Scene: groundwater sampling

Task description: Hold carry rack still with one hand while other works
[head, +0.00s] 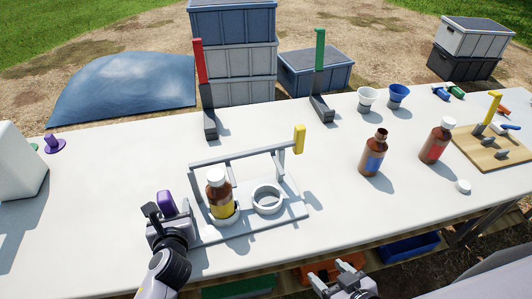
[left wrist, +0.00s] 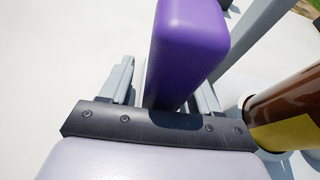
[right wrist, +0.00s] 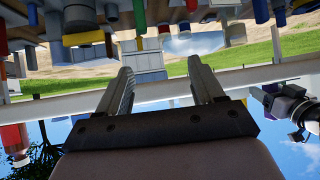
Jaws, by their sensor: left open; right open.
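The grey carry rack (head: 290,208) stands on the white table, with a bar handle across its back and a yellow grip (head: 299,139) at one end. A brown bottle with a yellow label (head: 219,196) stands in its left ring; the right ring (head: 268,198) is empty. A purple block (head: 167,203) is at the rack's left end. My left gripper (head: 163,222) is open there, and in the left wrist view the purple block (left wrist: 188,50) lies between its fingers. My right gripper (head: 345,278) is open and empty in front of the table's near edge.
A blue-label bottle (head: 373,154), uncapped, and a red-label bottle (head: 436,142) with a white cap stand right of the rack. A loose white cap (head: 463,186), two cups (head: 398,95) and a wooden board (head: 488,151) lie farther right. Red- and green-handled holders stand behind.

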